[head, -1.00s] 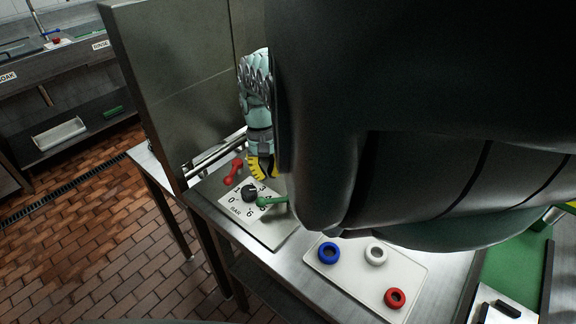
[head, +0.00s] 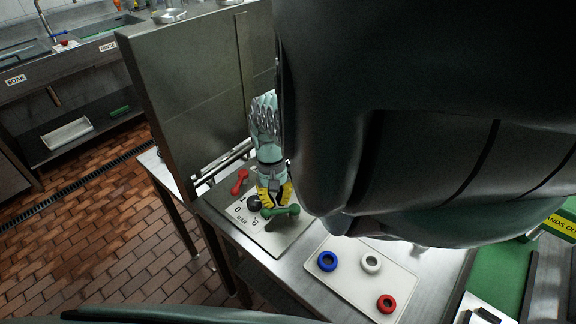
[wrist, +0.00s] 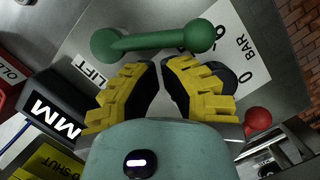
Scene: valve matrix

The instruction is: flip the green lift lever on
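The green lift lever (wrist: 150,42) lies across the top of the wrist view, with a round knob at each end and a LIFT label (wrist: 88,70) beside it. In the head view the lever (head: 285,211) is on the white panel, partly behind my gripper. My gripper (wrist: 160,70) has its yellow fingers apart and empty, with the tips just short of the lever's bar. In the head view my gripper (head: 276,200) is above the panel beside the lever. Whether a fingertip touches the lever I cannot tell.
A black dial (head: 254,203) with a BAR scale is close beside my gripper. A red lever (head: 240,181) is further left. Blue (head: 327,261), white (head: 371,262) and red (head: 386,303) rings sit on a pale plate to the right. A metal wall stands behind.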

